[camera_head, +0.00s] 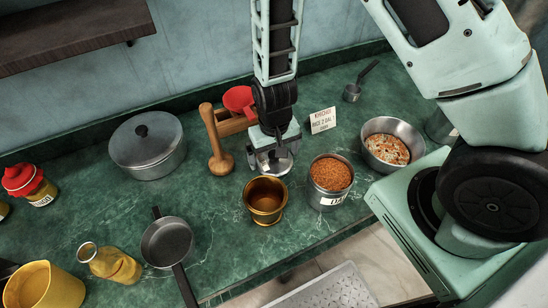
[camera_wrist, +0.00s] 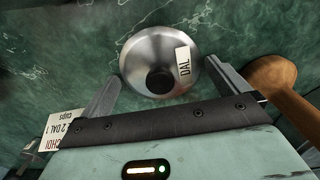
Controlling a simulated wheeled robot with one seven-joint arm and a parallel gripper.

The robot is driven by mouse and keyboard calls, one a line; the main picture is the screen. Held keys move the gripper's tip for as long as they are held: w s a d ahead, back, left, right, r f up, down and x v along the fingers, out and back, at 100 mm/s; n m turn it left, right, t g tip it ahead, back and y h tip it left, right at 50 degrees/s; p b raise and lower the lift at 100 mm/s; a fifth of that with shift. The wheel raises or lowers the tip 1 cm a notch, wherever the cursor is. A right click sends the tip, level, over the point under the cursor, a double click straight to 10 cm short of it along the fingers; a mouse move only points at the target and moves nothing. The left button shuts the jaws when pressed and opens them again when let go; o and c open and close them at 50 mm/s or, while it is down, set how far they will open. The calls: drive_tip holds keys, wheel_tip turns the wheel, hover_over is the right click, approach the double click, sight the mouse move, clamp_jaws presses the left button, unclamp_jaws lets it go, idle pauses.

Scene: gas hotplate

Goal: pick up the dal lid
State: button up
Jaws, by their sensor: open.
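The dal lid (camera_wrist: 150,44) is a round metal lid with a dark knob and a white "DAL" label. In the wrist view it lies on the green counter, knob toward the camera. My gripper (camera_wrist: 162,72) is open above it, with one finger on each side of the lid's near part and the knob between them. In the head view my gripper (camera_head: 273,152) hangs over the lid (camera_head: 277,165), hiding much of it. I cannot tell whether the fingers touch the lid. An open canister (camera_head: 327,199) of orange-brown grains stands to the right.
A brass pot (camera_head: 265,217) stands just in front of the lid. A wooden pestle (camera_head: 220,160) and a red-topped item (camera_head: 240,100) are close on the left and behind. A recipe card (camera_head: 322,121) and a bowl of food (camera_head: 372,155) are to the right.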

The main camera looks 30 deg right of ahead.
drive_tip(key=c, duration=1)
drive_tip(key=shift+s, duration=0.1)
